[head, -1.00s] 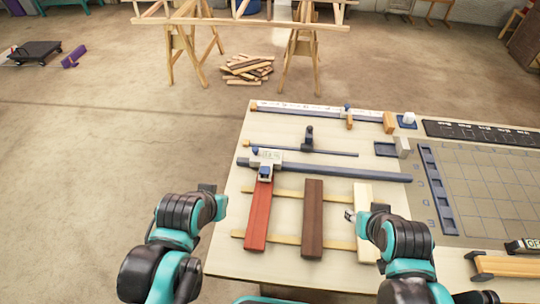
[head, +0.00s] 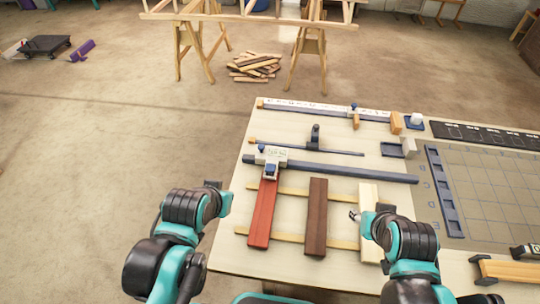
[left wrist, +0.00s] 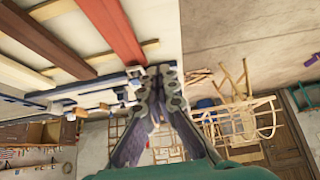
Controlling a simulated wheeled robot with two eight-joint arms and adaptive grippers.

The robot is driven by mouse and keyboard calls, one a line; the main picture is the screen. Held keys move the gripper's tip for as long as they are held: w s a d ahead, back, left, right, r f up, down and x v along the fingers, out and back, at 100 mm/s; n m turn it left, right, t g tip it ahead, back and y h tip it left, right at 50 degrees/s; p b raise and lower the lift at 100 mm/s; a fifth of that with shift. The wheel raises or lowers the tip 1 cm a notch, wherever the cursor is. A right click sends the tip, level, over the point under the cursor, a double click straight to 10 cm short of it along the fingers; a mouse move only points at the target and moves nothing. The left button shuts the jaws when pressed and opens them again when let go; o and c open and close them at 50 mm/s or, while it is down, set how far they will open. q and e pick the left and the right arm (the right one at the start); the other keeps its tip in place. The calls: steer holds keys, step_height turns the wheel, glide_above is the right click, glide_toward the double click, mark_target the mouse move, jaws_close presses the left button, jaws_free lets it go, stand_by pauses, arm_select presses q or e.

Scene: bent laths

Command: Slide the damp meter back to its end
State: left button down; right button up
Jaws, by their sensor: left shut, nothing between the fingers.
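The damp meter (head: 271,158), a pale body with dark blue parts, sits on the blue rail (head: 340,173) near its left end. It is over the far end of the red lath (head: 262,215). A brown lath (head: 316,215) and a pale lath (head: 368,195) lie to the right. My left gripper (left wrist: 160,72) is shut and empty in the left wrist view. In the head view it is left of the red lath, apart from the meter, its fingertips hard to make out. My right gripper (head: 355,215) is beside the pale lath; its opening is too small to judge.
A thinner rail (head: 330,150) with a dark slider (head: 315,136) and a long scale bar (head: 320,108) lie behind the meter's rail. A gridded mat (head: 495,190) and a blue slotted strip (head: 443,190) are at the right.

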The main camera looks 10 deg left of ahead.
arm_select(q)
steer(key=c, duration=1.6)
jaws_free()
steer(key=shift+w+r, duration=0.1)
steer(key=shift+r, duration=0.05)
steer(key=shift+o, duration=1.4)
steer(key=w+r+n+g+p, duration=0.1)
steer(key=w+r+n, duration=0.1)
steer(key=w+r, duration=0.2)
steer(key=w, duration=0.2)
steer(key=shift+w+d+r+g+p, duration=0.3)
steer(key=shift+w+r+g, duration=0.05)
steer(key=shift+g, duration=0.05)
steer(key=n+g+p, duration=0.4)
steer(key=n+g, duration=0.1)
steer(key=n, duration=0.2)
glide_above(261, 146)
step_height(261, 146, down, 6)
steer(key=shift+s+r, duration=0.15)
steer(key=shift+r, duration=0.1)
steer(key=shift+w+f, duration=0.25)
steer(key=shift+f, duration=0.4)
step_height(261, 146, down, 7)
steer(key=shift+f+b, duration=0.15)
steer(key=shift+b, duration=1.05)
